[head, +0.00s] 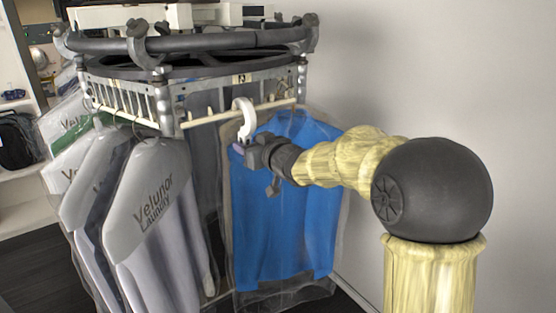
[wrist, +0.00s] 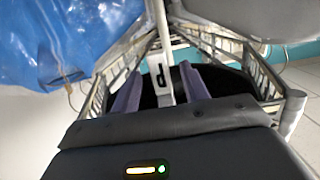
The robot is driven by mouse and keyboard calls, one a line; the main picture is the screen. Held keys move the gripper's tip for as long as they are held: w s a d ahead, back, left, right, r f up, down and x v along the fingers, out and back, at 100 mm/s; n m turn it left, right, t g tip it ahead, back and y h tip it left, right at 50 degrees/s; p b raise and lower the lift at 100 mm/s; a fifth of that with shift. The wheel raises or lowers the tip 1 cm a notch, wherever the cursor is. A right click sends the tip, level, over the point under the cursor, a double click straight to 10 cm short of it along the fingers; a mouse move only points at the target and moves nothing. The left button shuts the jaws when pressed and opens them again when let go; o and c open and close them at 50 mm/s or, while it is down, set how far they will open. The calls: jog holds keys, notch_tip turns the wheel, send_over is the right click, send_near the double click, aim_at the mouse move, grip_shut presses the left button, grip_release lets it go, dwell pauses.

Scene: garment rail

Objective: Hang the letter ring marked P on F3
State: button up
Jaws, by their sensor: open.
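The white letter ring (head: 246,120) hangs at the cream rail bar, its curved top over the bar, below a small tag that seems to read F3 (head: 240,79). In the wrist view the white strip marked P (wrist: 160,75) stands between my fingers. My gripper (head: 245,150) is at the ring's lower end; in the wrist view its two purple fingers (wrist: 160,92) are spread with gaps on both sides of the strip. A blue garment in a clear bag (head: 285,215) hangs just behind my gripper. Whether it is joined to the ring is hidden.
Several white bagged garments marked Velunor Laundry (head: 150,215) hang at the left. The dark round rail frame (head: 200,42) is above, with a slotted grey panel (head: 125,98) below it. A white shelf (head: 25,185) stands far left.

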jog(key=b+v, duration=0.2)
jog(key=v, duration=1.2)
jog(key=shift+s+d, duration=0.2)
jog(key=shift+s, duration=0.05)
jog(key=shift+f, duration=0.1)
jog(key=shift+o, duration=1)
jog(key=f+p+v, duration=0.2)
jog(key=p+v, duration=0.2)
jog(key=v, duration=0.9)
